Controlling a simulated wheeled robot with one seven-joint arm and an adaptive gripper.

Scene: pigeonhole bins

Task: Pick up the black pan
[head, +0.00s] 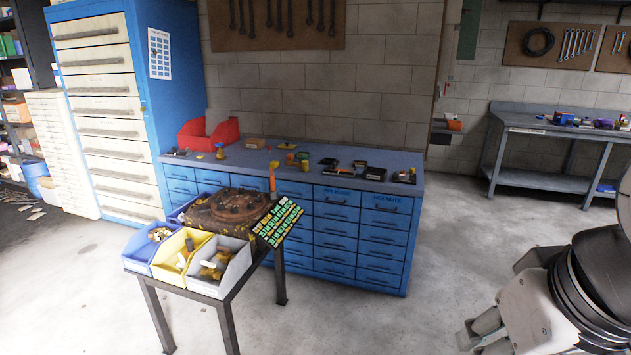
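I cannot make out a clear black pan. On the blue drawer cabinet (362,228), near the right end of its top, lies a small black tray-like thing (375,174). A smaller dark item (404,177) sits just right of it, and another dark flat item (328,161) lies to its left. All are too small to tell whether one is the pan. Part of my arm fills the lower right corner, well apart from the cabinet.
A small dark table stands in front of the cabinet with blue, yellow (179,254) and grey (218,266) bins and a rusty round part (238,205). A red bin (208,135) is on the cabinet top. A workbench (555,142) stands back right. Floor between is clear.

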